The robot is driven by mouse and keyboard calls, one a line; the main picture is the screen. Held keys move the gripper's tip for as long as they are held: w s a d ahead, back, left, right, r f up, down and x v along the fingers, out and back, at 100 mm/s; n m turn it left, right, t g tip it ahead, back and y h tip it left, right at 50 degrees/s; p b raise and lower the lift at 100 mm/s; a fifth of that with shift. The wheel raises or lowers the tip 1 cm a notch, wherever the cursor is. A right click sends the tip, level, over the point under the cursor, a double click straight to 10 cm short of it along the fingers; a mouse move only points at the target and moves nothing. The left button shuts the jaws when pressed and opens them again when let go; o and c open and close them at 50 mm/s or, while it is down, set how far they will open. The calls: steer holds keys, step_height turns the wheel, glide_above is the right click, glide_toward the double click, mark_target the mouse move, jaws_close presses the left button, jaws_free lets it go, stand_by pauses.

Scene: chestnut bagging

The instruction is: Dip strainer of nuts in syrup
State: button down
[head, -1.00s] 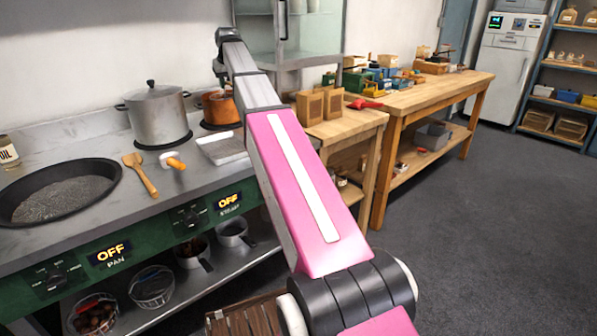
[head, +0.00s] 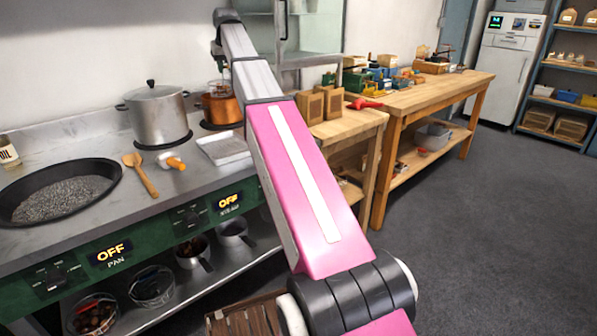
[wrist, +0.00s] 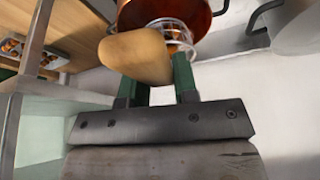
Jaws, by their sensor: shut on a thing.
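My gripper (wrist: 158,74) is shut on the pale handle of the strainer (wrist: 138,55). The strainer's wire basket (wrist: 175,33) shows just beyond the handle in the wrist view, in front of the copper pot (wrist: 212,12). In the head view the copper pot (head: 222,108) stands at the back of the counter, and the wire basket (head: 217,87) shows at its rim, below my gripper. I cannot tell how far the basket is inside the pot. The nuts and the syrup level cannot be made out clearly.
A lidded steel pot (head: 158,115) stands left of the copper pot. A shallow tray (head: 223,149), a wooden spoon (head: 141,175) and a wide pan (head: 60,193) are nearer on the counter. A glass-fronted cabinet (head: 308,40) and paper bags (head: 311,106) are to the right.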

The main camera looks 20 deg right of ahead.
steer(key=shift+r, duration=1.7)
stand_by(0.8)
